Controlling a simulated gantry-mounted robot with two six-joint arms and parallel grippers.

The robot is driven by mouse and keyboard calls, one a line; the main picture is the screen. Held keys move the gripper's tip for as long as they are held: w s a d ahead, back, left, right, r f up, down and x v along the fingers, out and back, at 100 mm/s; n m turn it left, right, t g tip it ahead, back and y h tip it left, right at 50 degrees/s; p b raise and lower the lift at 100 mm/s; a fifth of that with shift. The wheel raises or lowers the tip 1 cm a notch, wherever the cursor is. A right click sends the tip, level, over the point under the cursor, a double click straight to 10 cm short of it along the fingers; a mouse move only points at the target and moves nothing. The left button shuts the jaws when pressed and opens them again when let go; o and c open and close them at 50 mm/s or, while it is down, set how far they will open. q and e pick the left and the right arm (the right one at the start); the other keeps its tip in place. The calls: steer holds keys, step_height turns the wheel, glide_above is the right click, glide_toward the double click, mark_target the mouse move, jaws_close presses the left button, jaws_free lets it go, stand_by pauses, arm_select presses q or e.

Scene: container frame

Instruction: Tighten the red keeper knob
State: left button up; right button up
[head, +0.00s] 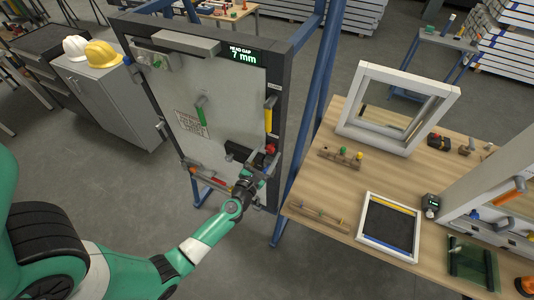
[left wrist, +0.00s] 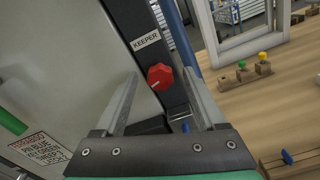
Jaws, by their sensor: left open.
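The red keeper knob (left wrist: 160,77) sits on the dark frame edge of the door panel, just below a white KEEPER label (left wrist: 145,40). In the head view the knob (head: 270,149) is on the panel's right side. My left gripper (left wrist: 160,95) is open, with one finger on each side of the knob in the wrist view. I cannot tell whether either finger touches it. In the head view my left gripper (head: 258,173) is just below the knob, partly hidden by its own wrist. My right gripper is not in view.
The panel (head: 225,100) carries a green handle (head: 201,112), a yellow handle (head: 268,116) and a display reading 7 mm (head: 243,55). A wooden table (head: 330,185) to the right holds a white window frame (head: 348,110) and small blocks. A blue post (head: 312,90) stands close behind the panel.

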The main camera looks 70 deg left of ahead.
arm_select(q)
jaws_close()
stand_by(0.3)
steer(key=shift+m, duration=0.5)
steer(key=m+p, duration=0.1)
steer(key=m, duration=0.3)
steer(key=shift+r+p, duration=0.1)
steer(key=shift+p, duration=0.2)
steer(key=m+p, duration=0.1)
steer(key=m, duration=0.5)
steer(key=shift+p, duration=0.3)
steer(key=m+p, duration=0.1)
steer(key=m, duration=0.4)
steer(key=shift+p, duration=0.3)
steer(key=m, duration=0.2)
steer(key=m+p, duration=0.1)
steer(key=m, duration=0.1)
steer(key=shift+f+m, duration=0.2)
steer(key=shift+m, duration=0.1)
